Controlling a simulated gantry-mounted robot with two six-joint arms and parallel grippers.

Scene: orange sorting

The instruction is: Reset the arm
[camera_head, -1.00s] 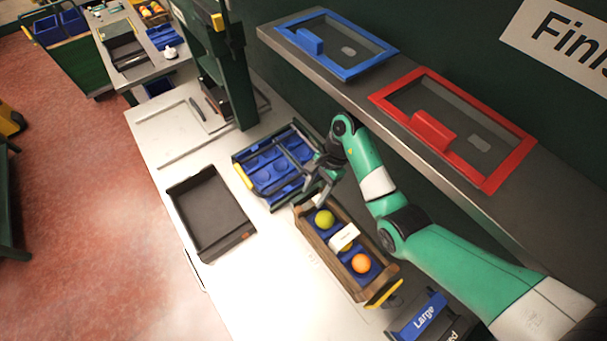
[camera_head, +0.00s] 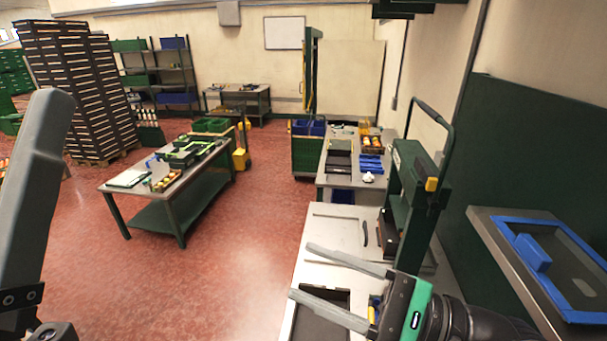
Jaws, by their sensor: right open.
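My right gripper (camera_head: 301,270) is at the lower right of the head view, above the pale worktop. Its two long grey fingers point left and stand well apart, with nothing between them. Its green and black wrist runs off the lower right. A large grey finger-like part at the left edge appears to be my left gripper (camera_head: 38,160), very close to the camera. Only this one part shows, so its opening cannot be told. The black tray (camera_head: 312,325) lies partly behind the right gripper's fingers. A small patch of blue and yellow shows beside the gripper.
The worktop (camera_head: 335,230) carries a dark green upright frame (camera_head: 412,195). A grey shelf with a blue-framed panel (camera_head: 530,255) is at the right. A table (camera_head: 125,188) with fruit and trays stands at left centre. Stacked crates (camera_head: 75,95) stand behind. Red floor lies open between.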

